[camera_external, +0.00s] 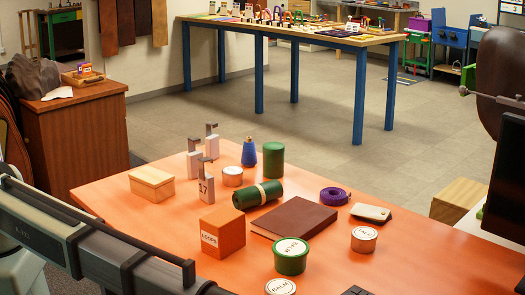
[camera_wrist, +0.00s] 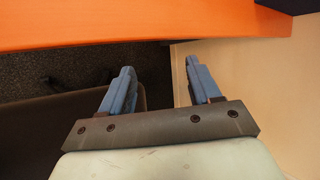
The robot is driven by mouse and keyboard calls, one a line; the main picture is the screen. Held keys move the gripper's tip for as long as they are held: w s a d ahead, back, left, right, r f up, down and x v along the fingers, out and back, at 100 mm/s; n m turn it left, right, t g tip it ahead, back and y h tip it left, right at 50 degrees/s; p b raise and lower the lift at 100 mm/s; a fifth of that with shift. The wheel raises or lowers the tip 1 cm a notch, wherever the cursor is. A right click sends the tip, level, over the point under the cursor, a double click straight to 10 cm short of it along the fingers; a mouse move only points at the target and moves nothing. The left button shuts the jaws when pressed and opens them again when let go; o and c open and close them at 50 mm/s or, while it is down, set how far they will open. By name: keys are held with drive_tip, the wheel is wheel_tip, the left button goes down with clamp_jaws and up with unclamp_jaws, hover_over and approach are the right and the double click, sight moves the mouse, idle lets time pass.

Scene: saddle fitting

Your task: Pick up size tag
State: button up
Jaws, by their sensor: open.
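Several upright grey-white tags with hooked tops stand at the back left of the orange table in the external view; the front one (camera_external: 206,186) is marked 17. A flat whitish tag-like piece (camera_external: 371,213) lies at the right of the table. I cannot tell for sure which of these is the size tag. My gripper (camera_wrist: 159,66) is open and empty in the wrist view, its two blue fingers apart beside the table's edge. None of the tags shows in the wrist view. My gripper cannot be made out in the external view.
The orange table (camera_external: 400,268) holds a wooden box (camera_external: 152,184), an orange box (camera_external: 223,231), a green roll (camera_external: 257,194), a brown book (camera_external: 293,217), a green tub (camera_external: 291,258), a purple strap roll (camera_external: 334,196) and small tins. Free room lies at the front right.

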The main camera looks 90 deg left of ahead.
drive_tip(key=w+a+r+m+t, duration=0.1)
drive_tip(key=a+r+m, duration=0.15)
drive_tip(key=r, duration=0.65)
drive_tip(key=w+a+r+m, duration=0.1)
drive_tip(key=w+r+m, duration=0.15)
drive_tip(key=r, duration=0.65)
drive_tip(key=w+a+r+m+t, duration=0.1)
drive_tip(key=a+r+m, duration=0.15)
drive_tip(key=r, duration=0.75)
drive_tip(key=s+a+f+n+g+y, duration=0.2)
drive_tip(key=a+n, duration=0.3)
drive_tip(key=a, duration=1.6)
drive_tip(key=s+a+f+n+g+y, duration=0.1)
drive_tip(key=s+a+f+n+g, duration=0.3)
drive_tip(key=a, duration=1.7)
drive_tip(key=n+g+h, duration=0.2)
drive_tip(key=n+g, duration=0.2)
drive_tip(key=n, duration=1)
hover_over(204, 159)
drive_tip(key=f, duration=0.1)
drive_tip(key=shift+m, duration=0.25)
drive_tip(key=f, duration=0.8)
drive_tip(key=shift+w+a+f, duration=0.1)
drive_tip(key=shift+a+f, duration=0.05)
drive_tip(key=shift+a, duration=0.05)
drive_tip(key=shift+d+f, duration=0.2)
drive_tip(key=shift+f, duration=2.4)
